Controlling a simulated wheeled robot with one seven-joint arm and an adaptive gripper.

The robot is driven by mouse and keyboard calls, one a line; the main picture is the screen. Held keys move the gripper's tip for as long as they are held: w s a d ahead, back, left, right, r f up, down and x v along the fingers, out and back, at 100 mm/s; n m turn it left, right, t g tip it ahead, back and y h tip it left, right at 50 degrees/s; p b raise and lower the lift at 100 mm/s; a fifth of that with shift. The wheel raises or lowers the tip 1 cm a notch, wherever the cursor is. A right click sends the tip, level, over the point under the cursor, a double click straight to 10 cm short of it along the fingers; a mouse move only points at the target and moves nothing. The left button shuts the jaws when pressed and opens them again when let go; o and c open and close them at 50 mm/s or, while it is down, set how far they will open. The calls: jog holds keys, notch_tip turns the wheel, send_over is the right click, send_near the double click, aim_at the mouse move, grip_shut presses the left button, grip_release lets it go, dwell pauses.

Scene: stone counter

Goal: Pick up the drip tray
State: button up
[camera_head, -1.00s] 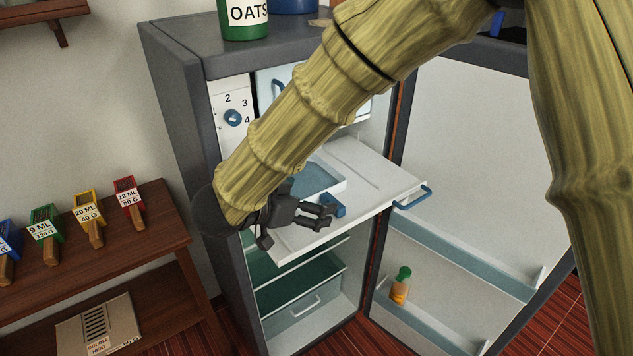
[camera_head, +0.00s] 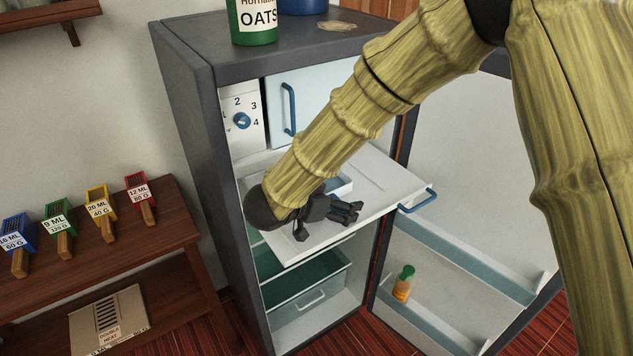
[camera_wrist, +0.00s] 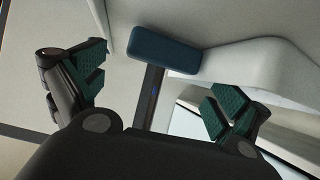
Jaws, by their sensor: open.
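The drip tray (camera_head: 343,186) appears to be the shallow pale tray on the pulled-out white shelf inside the open fridge. My arm hides most of it in the head view. My gripper (camera_head: 346,212) is open and empty at the tray's near side, over the shelf. In the wrist view, a dark blue handle (camera_wrist: 165,50) lies ahead of my open gripper (camera_wrist: 160,88), roughly between the two fingers and beyond their tips. I cannot tell whether a finger touches it.
The white shelf (camera_head: 398,182) juts from the fridge, with a blue handle (camera_head: 418,201) at its right corner. The open fridge door (camera_head: 460,165) stands to the right, holding a small orange bottle (camera_head: 403,284). A green drawer (camera_head: 305,283) lies below. A wooden side table (camera_head: 165,215) is left.

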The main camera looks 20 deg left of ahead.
jog(key=shift+x, duration=0.9)
jog(key=c, duration=1.4)
jog(key=shift+c, duration=0.2)
jog(key=shift+r, duration=0.15)
